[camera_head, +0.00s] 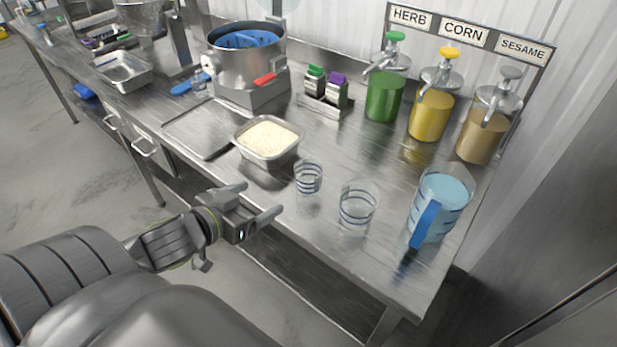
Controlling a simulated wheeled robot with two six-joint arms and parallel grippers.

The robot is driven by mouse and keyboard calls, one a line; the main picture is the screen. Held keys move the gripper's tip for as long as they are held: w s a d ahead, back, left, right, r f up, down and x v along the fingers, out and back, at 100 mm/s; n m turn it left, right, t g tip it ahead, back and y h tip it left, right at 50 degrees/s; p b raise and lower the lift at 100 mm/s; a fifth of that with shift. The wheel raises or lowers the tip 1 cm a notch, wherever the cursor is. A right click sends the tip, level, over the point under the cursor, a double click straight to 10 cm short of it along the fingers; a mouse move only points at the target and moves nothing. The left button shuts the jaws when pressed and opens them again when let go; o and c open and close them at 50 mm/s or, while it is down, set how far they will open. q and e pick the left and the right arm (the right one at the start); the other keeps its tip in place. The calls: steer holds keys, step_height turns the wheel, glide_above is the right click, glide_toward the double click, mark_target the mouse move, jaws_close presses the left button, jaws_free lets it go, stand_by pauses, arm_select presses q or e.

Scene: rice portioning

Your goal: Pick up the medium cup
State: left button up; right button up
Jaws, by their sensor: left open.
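Two clear striped cups stand upright near the table's front edge. The larger of these two, taken as the medium cup (357,206), is to the right of the smaller cup (308,178). A bigger clear jug (444,200) with a blue handle and blue contents stands further right. My left gripper (259,201) is open and empty at the table's front edge, left of both cups and apart from them. The smaller cup is nearer to it than the medium cup. My right gripper is not in view.
A metal pan of rice (267,140) sits behind the smaller cup, beside a flat tray (198,128). Green (384,98), yellow (430,115) and tan (481,136) pump dispensers stand at the back right. The tabletop (335,150) between rice pan and dispensers is mostly clear.

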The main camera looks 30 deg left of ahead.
mark_target(299, 177)
arm_select(q)
steer(key=x, duration=0.3)
steer(key=b+x, duration=0.1)
steer(key=x, duration=0.3)
steer(key=r+x, duration=0.1)
steer(key=x, duration=0.3)
steer(key=shift+w+d+b, duration=0.15)
steer(key=shift+d+b, duration=0.15)
steer(key=shift+d, duration=0.1)
steer(key=shift+p+x, duration=0.45)
steer(key=shift+x, duration=2.7)
steer(key=shift+d+r, duration=0.15)
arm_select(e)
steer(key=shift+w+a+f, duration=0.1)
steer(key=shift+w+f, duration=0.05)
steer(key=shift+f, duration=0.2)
arm_select(q)
steer(key=c, duration=1.1)
steer(key=shift+o, duration=0.2)
